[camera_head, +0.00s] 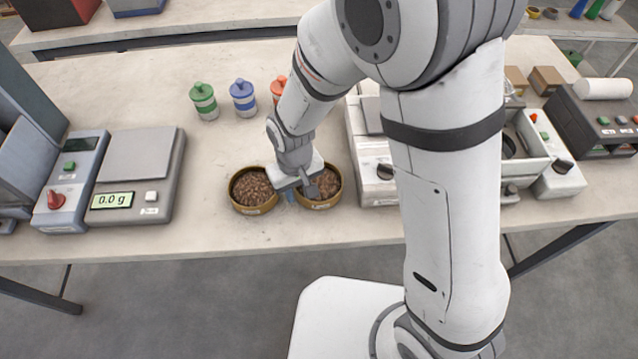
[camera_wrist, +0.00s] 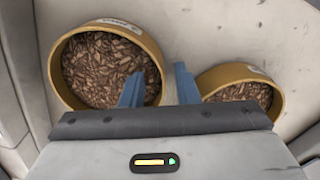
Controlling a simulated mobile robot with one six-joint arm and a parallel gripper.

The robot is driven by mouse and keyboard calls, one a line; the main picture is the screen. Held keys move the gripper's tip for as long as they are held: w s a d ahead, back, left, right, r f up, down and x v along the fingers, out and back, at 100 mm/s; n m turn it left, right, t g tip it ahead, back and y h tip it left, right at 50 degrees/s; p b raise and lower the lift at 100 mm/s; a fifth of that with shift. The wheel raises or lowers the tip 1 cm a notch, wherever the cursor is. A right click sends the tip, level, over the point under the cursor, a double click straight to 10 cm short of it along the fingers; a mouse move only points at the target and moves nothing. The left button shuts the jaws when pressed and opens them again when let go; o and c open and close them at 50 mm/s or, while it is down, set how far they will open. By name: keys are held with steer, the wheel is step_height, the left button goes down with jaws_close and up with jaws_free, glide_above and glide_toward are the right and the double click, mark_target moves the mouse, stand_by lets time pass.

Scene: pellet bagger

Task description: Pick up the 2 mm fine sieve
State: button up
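Two round brass-coloured sieves filled with brown pellets stand side by side on the bench: a left sieve (camera_head: 254,210) and a right sieve (camera_head: 325,206). Their front labels are too small to read, so I cannot tell which is 2 mm. My gripper (camera_head: 297,199) is low over them, between the two. In the wrist view my gripper (camera_wrist: 158,82) has its blue fingers apart. One finger overlaps the inside of the larger-looking sieve (camera_wrist: 58,92); the other is outside its rim, near the second sieve (camera_wrist: 279,101). Contact with the rim cannot be made out.
A scale (camera_head: 155,205) reading 0.0 g and a control box (camera_head: 72,180) stand to the left. Green, blue and orange striped jars (camera_head: 243,98) stand behind the sieves. A pale machine (camera_head: 373,165) stands close on the right. Bench between scale and sieves is clear.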

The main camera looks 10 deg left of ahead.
steer(key=shift+c, duration=0.3)
jaws_close()
steer(key=shift+r, duration=0.1)
